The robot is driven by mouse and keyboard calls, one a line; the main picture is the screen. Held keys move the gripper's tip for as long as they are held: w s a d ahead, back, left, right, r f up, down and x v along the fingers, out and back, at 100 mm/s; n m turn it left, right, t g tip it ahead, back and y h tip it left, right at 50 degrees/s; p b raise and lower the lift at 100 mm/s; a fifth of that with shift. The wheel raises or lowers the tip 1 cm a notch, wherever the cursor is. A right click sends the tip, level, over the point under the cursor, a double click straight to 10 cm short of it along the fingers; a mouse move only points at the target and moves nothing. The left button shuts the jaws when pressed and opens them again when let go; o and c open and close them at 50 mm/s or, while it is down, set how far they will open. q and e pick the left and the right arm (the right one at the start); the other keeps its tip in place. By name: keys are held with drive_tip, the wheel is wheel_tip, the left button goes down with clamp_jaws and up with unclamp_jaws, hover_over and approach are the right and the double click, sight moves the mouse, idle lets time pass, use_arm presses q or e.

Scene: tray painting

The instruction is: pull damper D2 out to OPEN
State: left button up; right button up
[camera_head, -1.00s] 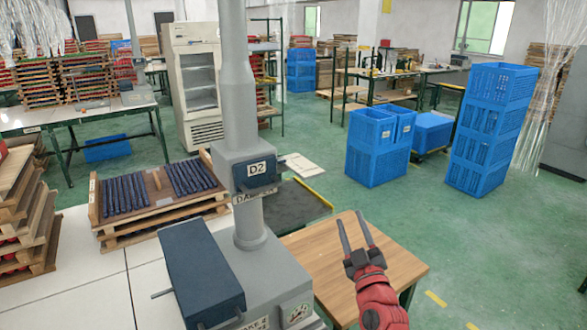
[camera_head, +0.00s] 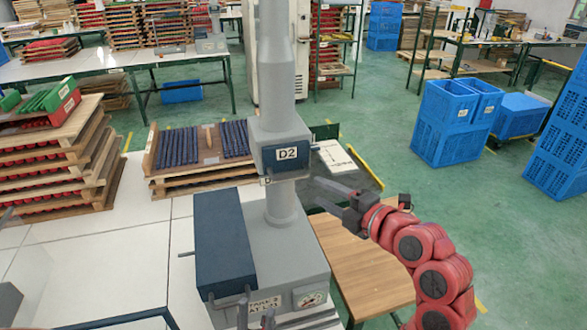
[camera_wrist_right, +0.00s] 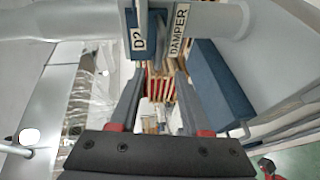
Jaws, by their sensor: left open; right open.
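Damper D2 (camera_head: 285,156) is a dark blue block with a white D2 label, set in the grey housing on the upright grey pipe. In the right wrist view its label (camera_wrist_right: 138,42) shows beyond the fingers, beside a DAMPER plate (camera_wrist_right: 180,28). My right gripper (camera_head: 318,194) is open and empty, right of the pipe and a little below the damper, fingers pointing left towards the pipe. In the right wrist view its fingers (camera_wrist_right: 157,88) are apart with nothing between them. My left gripper (camera_head: 227,311) shows only as two separated dark fingertips at the bottom edge.
A grey base (camera_head: 285,255) with a gauge carries the pipe. A dark blue box (camera_head: 223,245) with a side rod stands left of it. Behind is a wooden tray (camera_head: 210,177) of dark strips; a wooden tabletop (camera_head: 365,270) lies right. White table surface (camera_head: 110,240) is clear at left.

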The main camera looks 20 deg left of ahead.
sight(294, 177)
drive_tip(key=p+x, duration=0.2)
drive_tip(key=x, duration=0.3)
drive_tip(key=p+x, duration=0.2)
drive_tip(key=x, duration=0.3)
drive_tip(key=shift+w+a+r, duration=0.1)
drive_tip(key=shift+r, duration=0.1)
drive_tip(key=shift+w+a+f, duration=0.25)
drive_tip(key=shift+w+a, duration=0.15)
drive_tip(key=shift+a, duration=0.15)
clamp_jaws()
idle(0.5)
